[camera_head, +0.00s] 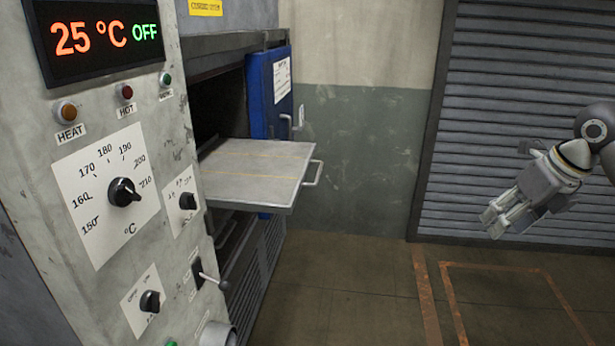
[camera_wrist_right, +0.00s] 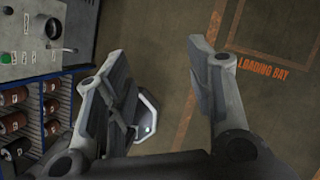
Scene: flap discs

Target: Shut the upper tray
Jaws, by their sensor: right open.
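The upper tray (camera_head: 255,172) is a flat grey metal plate with thin yellowish lines. It sticks far out of the dark opening of the oven in the head view. A pale bar handle (camera_head: 313,173) is on its front edge, at the right. My right gripper (camera_head: 491,222) is at the far right of the head view, well apart from the tray and its handle, and points down and left. Its fingers are spread and empty; they also show apart in the right wrist view (camera_wrist_right: 160,60). My left gripper is not in view.
The oven's control panel (camera_head: 95,250) with knobs and a 25 °C OFF display (camera_head: 98,38) fills the left. A blue door (camera_head: 262,95) stands behind the tray. A grey shutter (camera_head: 530,75) is at the back right. Floor between tray and right gripper is clear.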

